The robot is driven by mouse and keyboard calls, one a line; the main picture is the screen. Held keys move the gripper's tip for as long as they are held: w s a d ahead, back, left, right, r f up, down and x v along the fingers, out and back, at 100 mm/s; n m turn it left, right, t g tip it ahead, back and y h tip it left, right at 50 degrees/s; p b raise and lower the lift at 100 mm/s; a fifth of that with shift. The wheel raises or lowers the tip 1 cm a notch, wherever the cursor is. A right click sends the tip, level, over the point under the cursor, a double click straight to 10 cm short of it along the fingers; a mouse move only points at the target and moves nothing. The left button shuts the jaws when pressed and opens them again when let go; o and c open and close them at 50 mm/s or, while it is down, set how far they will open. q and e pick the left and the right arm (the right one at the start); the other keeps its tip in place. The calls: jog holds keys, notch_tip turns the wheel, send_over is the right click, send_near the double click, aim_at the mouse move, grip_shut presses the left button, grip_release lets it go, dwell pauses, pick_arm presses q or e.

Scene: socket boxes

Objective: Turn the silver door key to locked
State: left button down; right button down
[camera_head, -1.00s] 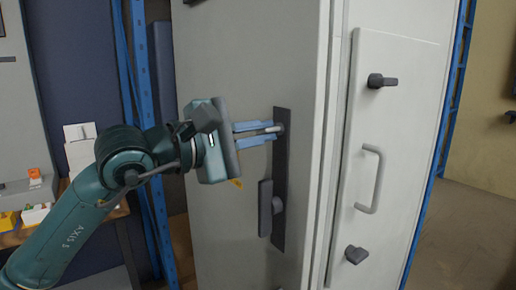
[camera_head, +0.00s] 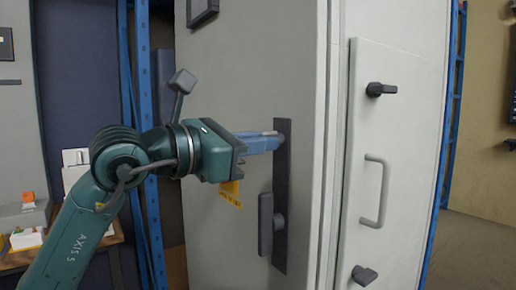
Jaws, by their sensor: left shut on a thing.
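The silver door key (camera_head: 268,132) sits at the upper part of a dark vertical plate on the pale cabinet's left face. Only a thin strip of it shows above the blue fingers. My left gripper (camera_head: 272,142) reaches in from the left, shut on the key, with its fingertips close to the plate. The fingers hide most of the key, so its exact angle is hard to tell. My right gripper is out of view.
A dark lever handle (camera_head: 266,224) is lower on the same dark plate (camera_head: 282,180). The cabinet's right face has a grey pull handle (camera_head: 383,190) and two dark knobs (camera_head: 376,89) (camera_head: 364,276). A blue rack post (camera_head: 146,120) stands behind my left arm.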

pick_arm(q)
jog(key=shift+n, duration=1.3)
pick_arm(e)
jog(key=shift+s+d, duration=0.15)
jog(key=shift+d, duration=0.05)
pick_arm(q)
jog(key=shift+n, duration=0.3)
jog(key=c, duration=1.5)
grip_release()
jog(key=shift+c, duration=0.2)
jog(key=b+v, duration=0.2)
jog(key=v, duration=1.1)
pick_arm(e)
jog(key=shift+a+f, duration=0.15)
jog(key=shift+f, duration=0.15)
